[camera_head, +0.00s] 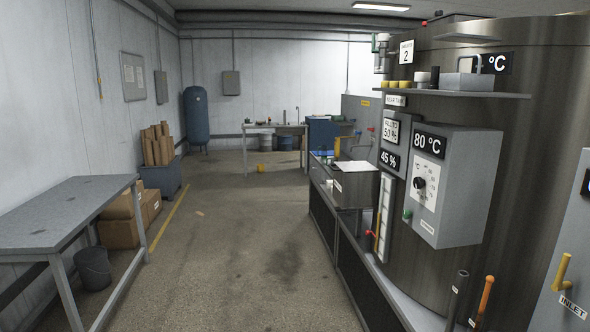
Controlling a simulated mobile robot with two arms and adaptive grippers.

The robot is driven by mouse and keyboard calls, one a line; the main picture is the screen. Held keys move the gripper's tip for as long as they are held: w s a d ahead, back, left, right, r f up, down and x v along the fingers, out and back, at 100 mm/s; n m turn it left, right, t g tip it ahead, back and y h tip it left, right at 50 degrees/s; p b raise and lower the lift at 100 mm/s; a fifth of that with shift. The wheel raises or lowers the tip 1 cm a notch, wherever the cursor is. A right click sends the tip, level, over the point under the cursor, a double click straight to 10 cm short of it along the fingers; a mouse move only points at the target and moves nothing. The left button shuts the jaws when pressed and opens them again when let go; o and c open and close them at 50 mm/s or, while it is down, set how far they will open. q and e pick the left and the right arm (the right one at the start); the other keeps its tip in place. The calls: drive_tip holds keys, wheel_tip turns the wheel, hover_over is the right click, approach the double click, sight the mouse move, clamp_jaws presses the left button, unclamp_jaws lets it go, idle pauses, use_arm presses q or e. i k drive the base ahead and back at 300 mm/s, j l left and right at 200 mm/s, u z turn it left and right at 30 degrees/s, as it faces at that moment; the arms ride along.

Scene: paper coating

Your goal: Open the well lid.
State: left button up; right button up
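Neither of my grippers shows in the head view. No part here is clearly marked as the well lid. A grey metal piece with an upright loop handle (473,80) sits on the shelf of the large steel tank (400,262) at the right; I cannot tell whether it is the lid. A grey box (357,188) with a pale top stands on the dark counter beside the tank. Its top appears flat, and I cannot tell whether it opens.
A control box (462,190) reading 80 °C juts from the tank. Orange (485,297) and yellow (562,272) handles stand at the lower right. A grey table (75,208), bucket (93,268) and cartons (120,232) are at the left. The middle floor is clear.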

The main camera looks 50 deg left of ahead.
sight(352, 167)
drive_tip(key=i+j+u, duration=0.1)
drive_tip(key=u, duration=0.65)
drive_tip(key=i+u, duration=0.2)
drive_tip(key=u, duration=0.2)
drive_tip(key=i+j+u, duration=0.1)
drive_tip(key=u, duration=0.3)
drive_tip(key=i+l, duration=0.1)
drive_tip(key=i, duration=0.4)
drive_tip(key=i+l, duration=0.1)
drive_tip(key=i, duration=0.35)
